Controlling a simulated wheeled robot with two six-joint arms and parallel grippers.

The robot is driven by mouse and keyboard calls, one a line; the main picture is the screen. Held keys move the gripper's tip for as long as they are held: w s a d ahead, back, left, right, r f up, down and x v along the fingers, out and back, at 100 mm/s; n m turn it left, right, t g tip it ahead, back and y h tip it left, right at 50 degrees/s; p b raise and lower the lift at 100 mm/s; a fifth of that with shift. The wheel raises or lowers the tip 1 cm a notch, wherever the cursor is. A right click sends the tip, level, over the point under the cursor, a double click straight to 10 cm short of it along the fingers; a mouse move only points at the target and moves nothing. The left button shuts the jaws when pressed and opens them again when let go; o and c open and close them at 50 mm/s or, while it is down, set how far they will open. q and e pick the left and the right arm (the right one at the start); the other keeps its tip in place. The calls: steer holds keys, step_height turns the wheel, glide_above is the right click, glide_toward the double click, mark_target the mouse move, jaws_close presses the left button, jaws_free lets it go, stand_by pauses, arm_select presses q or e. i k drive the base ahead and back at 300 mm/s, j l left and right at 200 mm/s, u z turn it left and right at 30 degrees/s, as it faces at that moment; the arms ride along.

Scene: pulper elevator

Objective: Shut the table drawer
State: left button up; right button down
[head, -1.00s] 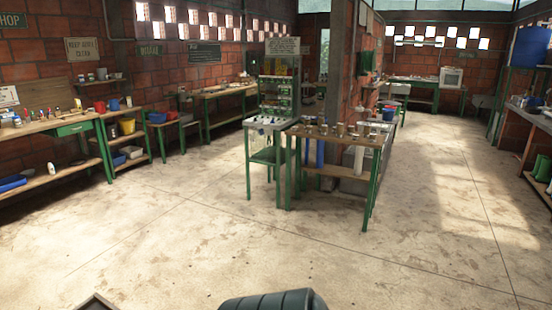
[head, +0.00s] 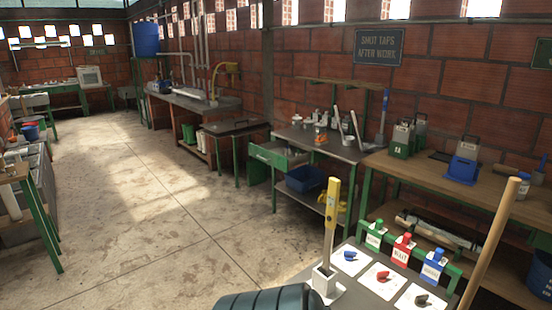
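A grey-topped table (head: 345,150) with green legs stands against the right brick wall. A green-fronted drawer (head: 266,157) shows at its left side. The drawer appears pulled out, with its front apart from the table body and part of its inside showing. It is small and far off, so how far it is out is hard to tell. Neither of my grippers is in view.
A blue crate (head: 304,180) sits on the table's lower shelf. A low dark-topped stand (head: 236,128) is left of the drawer. A nearer table (head: 345,293) carries cards and a yellow-topped post (head: 331,215). The floor (head: 150,200) at left centre is clear.

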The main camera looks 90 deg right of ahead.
mark_target(271, 154)
steer(key=i+z, duration=0.15)
steer(key=z, duration=2.6)
steer(key=u, duration=0.4)
steer(key=i+u, duration=0.15)
steer(key=u, duration=0.7)
steer(key=i+l+u, duration=0.1)
steer(key=u, duration=0.3)
steer(key=i+l+u, duration=0.1)
steer(key=u, duration=0.35)
steer(key=l+u, duration=0.15)
steer(key=u, duration=0.3)
steer(key=i+l+u, duration=0.1)
steer(key=u, duration=0.4)
steer(key=l+u, duration=0.25)
steer(key=u, duration=0.2)
steer(key=l+u, duration=0.5)
steer(key=l, duration=1.25)
steer(key=i, duration=0.05)
